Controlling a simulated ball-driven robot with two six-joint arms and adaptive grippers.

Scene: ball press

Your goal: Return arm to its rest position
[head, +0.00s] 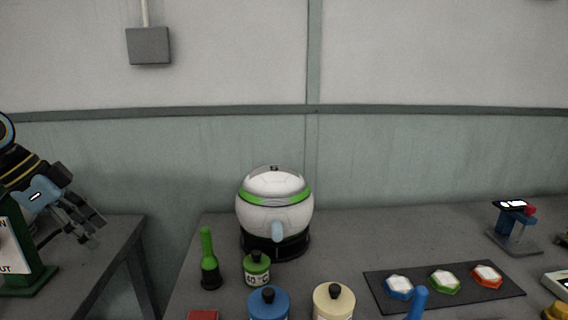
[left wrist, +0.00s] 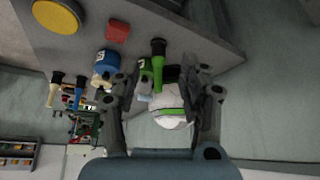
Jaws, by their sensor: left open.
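My left gripper (head: 88,228) is at the far left of the head view, held above the left table (head: 75,285) with its fingers pointing down and to the right. It is open, with nothing between the fingers. In the left wrist view its two fingers (left wrist: 162,85) stand apart on either side of the picture's middle. The white ball-shaped device (head: 273,213) with a green band sits on a black base on the main table (head: 360,235), well to the right of the gripper. It shows beyond the fingers in the left wrist view (left wrist: 170,108). My right gripper is not in view.
A green stand (head: 17,245) with a sign is close by the left gripper. On the main table are a green-handled tool (head: 208,255), a green jar (head: 256,268), a blue jar (head: 268,304), a cream jar (head: 333,302) and a dark mat (head: 450,297) with hexagonal pieces. A gap separates the tables.

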